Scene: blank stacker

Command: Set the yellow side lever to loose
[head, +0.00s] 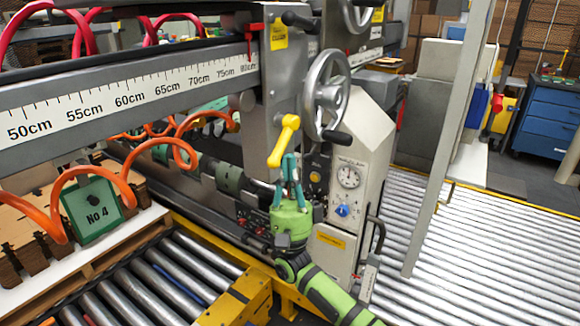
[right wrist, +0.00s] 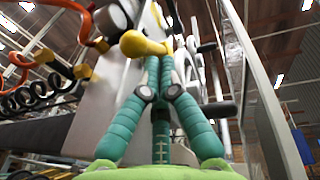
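The yellow side lever (head: 283,140) sits on the grey machine column, just left of the large handwheel. It slants from a round hub at the upper right down to a knob at the lower left. My right gripper (head: 290,158), green with teal fingers, points up just below and right of the lever's lower end. In the right wrist view the fingertips (right wrist: 160,62) are drawn together just below the yellow lever (right wrist: 142,45). Nothing shows between them; whether they touch the lever I cannot tell. My left gripper is not in view.
A large handwheel (head: 326,94) with a black handle is close right of the lever. A ruler beam (head: 130,98) runs left, with orange hoses (head: 128,180) below. A grey post (head: 450,150) stands right.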

